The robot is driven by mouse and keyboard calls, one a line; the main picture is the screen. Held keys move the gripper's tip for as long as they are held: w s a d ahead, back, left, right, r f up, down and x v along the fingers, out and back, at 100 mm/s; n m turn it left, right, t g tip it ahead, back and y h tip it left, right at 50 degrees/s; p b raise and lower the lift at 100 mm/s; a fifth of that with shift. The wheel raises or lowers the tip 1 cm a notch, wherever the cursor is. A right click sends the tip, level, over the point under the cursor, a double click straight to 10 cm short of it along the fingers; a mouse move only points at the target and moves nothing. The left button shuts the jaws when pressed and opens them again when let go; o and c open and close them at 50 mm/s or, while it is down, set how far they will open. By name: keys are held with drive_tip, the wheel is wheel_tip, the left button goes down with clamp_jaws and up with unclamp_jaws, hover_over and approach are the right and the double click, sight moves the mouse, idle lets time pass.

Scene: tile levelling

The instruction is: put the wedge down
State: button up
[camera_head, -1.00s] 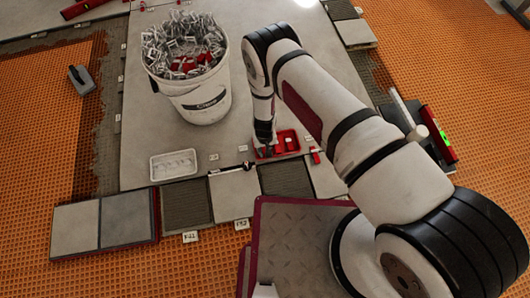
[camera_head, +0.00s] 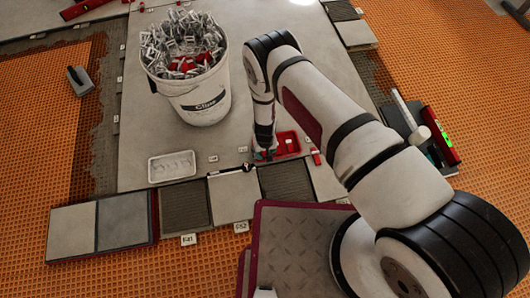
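My gripper (camera_head: 266,153) points down at the left part of a small red tray (camera_head: 289,150) on the grey tiled floor. Its fingers are tiny and dark from here, so I cannot tell whether they are open or shut. A wedge in the grip cannot be made out. A small red piece, perhaps a wedge, shows inside the tray (camera_head: 290,142), right of my gripper. Another small red piece (camera_head: 316,157) stands just right of the tray, apart from it.
A white bucket (camera_head: 203,105) full of clips, with some red pieces, stands left of my arm. A white tray (camera_head: 172,167) lies left of my gripper. Tiles and ridged adhesive strips (camera_head: 184,206) run along the front. A mallet and red level (camera_head: 442,135) lie at right.

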sight(265, 154)
drive_tip(key=shift+s+f, duration=0.1)
drive_tip(key=shift+r+p, duration=0.55)
drive_tip(key=shift+p, duration=0.2)
wheel_tip(265, 154, up, 12)
drive_tip(key=p, duration=0.5)
